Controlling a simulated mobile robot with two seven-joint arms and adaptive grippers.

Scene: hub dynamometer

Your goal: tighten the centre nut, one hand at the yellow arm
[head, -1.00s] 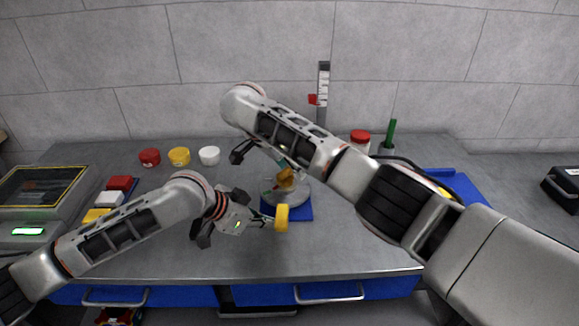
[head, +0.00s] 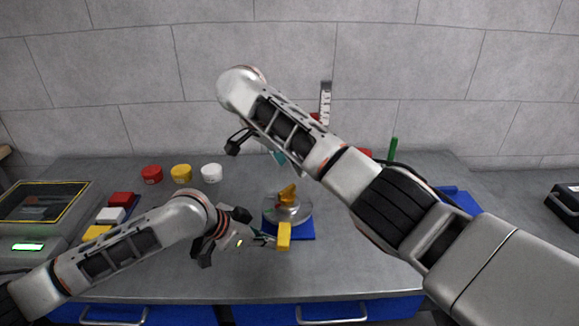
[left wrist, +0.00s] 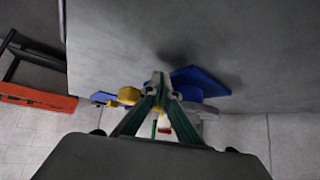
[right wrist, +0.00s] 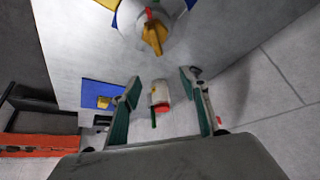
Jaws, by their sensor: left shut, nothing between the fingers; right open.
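The grey round hub (head: 302,213) stands on a blue base (head: 304,235) on the bench. A yellow, orange-tinted centre nut (head: 288,194) sits on top; it also shows in the right wrist view (right wrist: 152,36). The yellow arm's block end (head: 284,237) faces the bench front. My left gripper (head: 268,240) is shut and empty, its tips just left of that block; whether they touch is unclear. In the left wrist view the closed tips (left wrist: 160,82) are beside a yellow part (left wrist: 129,95). My right gripper (right wrist: 160,82) is open and empty, apart from the nut.
Red (head: 151,174), yellow (head: 181,173) and white (head: 211,173) jars stand at the back left. Coloured blocks (head: 112,214) lie left, near a screened device (head: 40,203). A ruler post (head: 326,101) rises behind my right arm. The bench front right of the hub is clear.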

